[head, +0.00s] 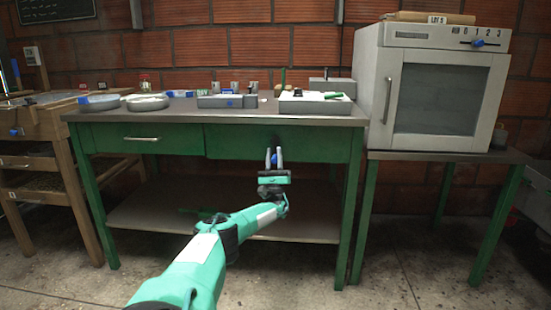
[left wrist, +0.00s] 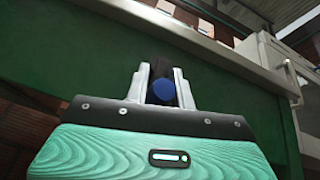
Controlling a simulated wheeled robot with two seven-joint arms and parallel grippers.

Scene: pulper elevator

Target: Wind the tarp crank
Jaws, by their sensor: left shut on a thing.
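My left gripper (head: 274,156) is at the front of the green workbench, just below its top, with its fingers pointing up. It is shut on a blue knob (head: 274,160). In the left wrist view the round blue end of the knob (left wrist: 162,91) sits between the two pale fingers (left wrist: 163,88), with a dark part behind it. The knob appears to be the handle of a crank on the bench front; the rest of that crank is mostly hidden by the fingers. My right gripper is not in view.
The green workbench (head: 180,118) carries trays and small devices. A grey cabinet oven (head: 497,85) stands on a table to the right. A wooden stand (head: 62,160) with a small blue knob (head: 15,132) is at the left. The floor in front is clear.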

